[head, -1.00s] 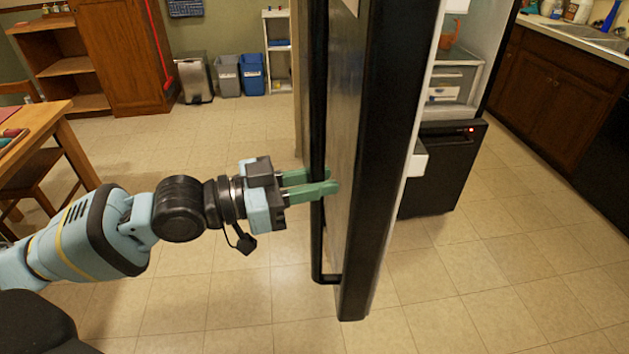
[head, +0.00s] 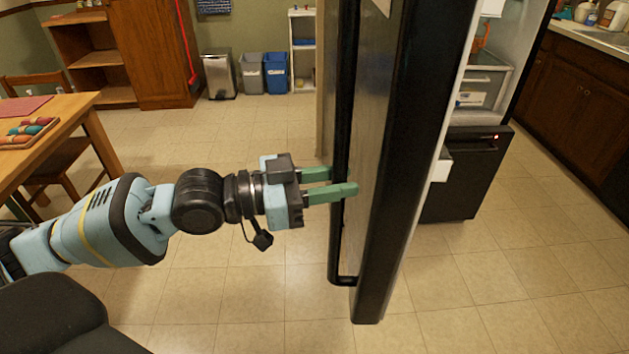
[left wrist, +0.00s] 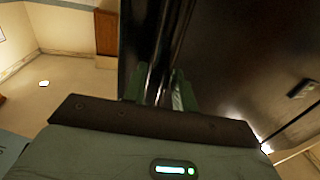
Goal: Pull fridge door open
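The fridge door (head: 400,150) stands wide open, swung out toward me, with its black edge facing the view. Its long black vertical handle (head: 338,245) runs down the door's left side. My left gripper (head: 335,182) reaches in from the left with its green fingers on either side of the handle, one passing behind it and one in front. In the left wrist view the dark handle (left wrist: 160,55) runs between the fingers (left wrist: 161,90), which look closed around it. My right gripper is not in view.
The open fridge interior (head: 487,75) shows at the right, above a black lower drawer (head: 465,175). A wooden table (head: 45,135) and chair stand at the left. Bins (head: 262,73) and a shelf are at the back. The tiled floor around the door is clear.

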